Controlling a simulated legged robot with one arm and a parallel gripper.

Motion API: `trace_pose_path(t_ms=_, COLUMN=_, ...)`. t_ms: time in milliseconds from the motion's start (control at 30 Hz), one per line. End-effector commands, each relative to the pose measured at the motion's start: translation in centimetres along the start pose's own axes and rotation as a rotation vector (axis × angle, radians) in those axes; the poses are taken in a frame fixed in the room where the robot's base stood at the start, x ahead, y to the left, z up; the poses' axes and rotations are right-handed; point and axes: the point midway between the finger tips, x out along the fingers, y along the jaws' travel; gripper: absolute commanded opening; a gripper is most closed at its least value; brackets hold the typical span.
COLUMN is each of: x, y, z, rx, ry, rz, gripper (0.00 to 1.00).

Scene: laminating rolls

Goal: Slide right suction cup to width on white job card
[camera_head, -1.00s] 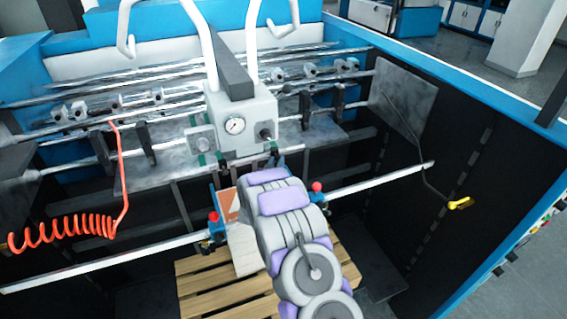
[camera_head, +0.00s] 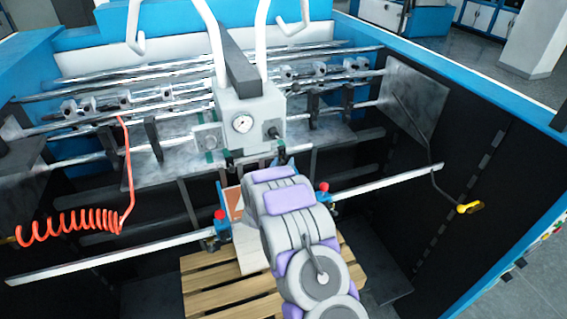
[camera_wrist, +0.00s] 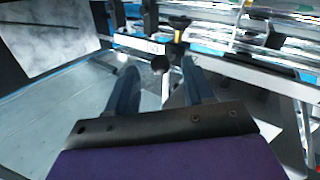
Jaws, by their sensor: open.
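The right suction cup (camera_head: 323,191) is a blue block with a red knob on the pale horizontal bar, just right of my arm. The left suction cup (camera_head: 220,221), likewise red-topped, sits on the same bar left of my arm. My gripper (camera_wrist: 159,72) shows in the wrist view with two blue fingers apart and nothing held between them. A dark round part lies beyond the fingers. In the head view my arm hides most of the gripper. A white label (camera_wrist: 140,44) shows in the wrist view; I cannot tell if it is the job card.
A wooden pallet (camera_head: 215,280) with a stack of sheets (camera_head: 248,250) lies below the bar. A grey box with a gauge (camera_head: 240,123) stands behind. A red coiled hose (camera_head: 70,225) hangs at left, a yellow-ended lever (camera_head: 468,208) at right. Blue machine walls enclose the space.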

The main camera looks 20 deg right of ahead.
Motion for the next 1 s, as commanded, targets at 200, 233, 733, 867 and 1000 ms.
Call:
trace_pose_path(t_ms=200, x=-3.8, y=-0.2, z=0.2, rx=-0.001, ry=-0.001, rz=-0.003, gripper=0.52)
trace_pose_path(t_ms=233, x=-4.4, y=-0.2, z=0.2, rx=-0.001, ry=-0.002, rz=-0.004, gripper=0.52)
trace_pose_path(t_ms=733, x=-13.7, y=-0.2, z=0.2, rx=0.001, ry=-0.002, rz=-0.003, gripper=0.52)
trace_pose_path(t_ms=867, x=-14.9, y=-0.2, z=0.1, rx=0.0, ry=0.0, rz=-0.002, gripper=0.52)
trace_pose_path(t_ms=1000, x=-15.4, y=-0.1, z=0.2, rx=-0.001, ry=-0.001, rz=-0.002, gripper=0.52)
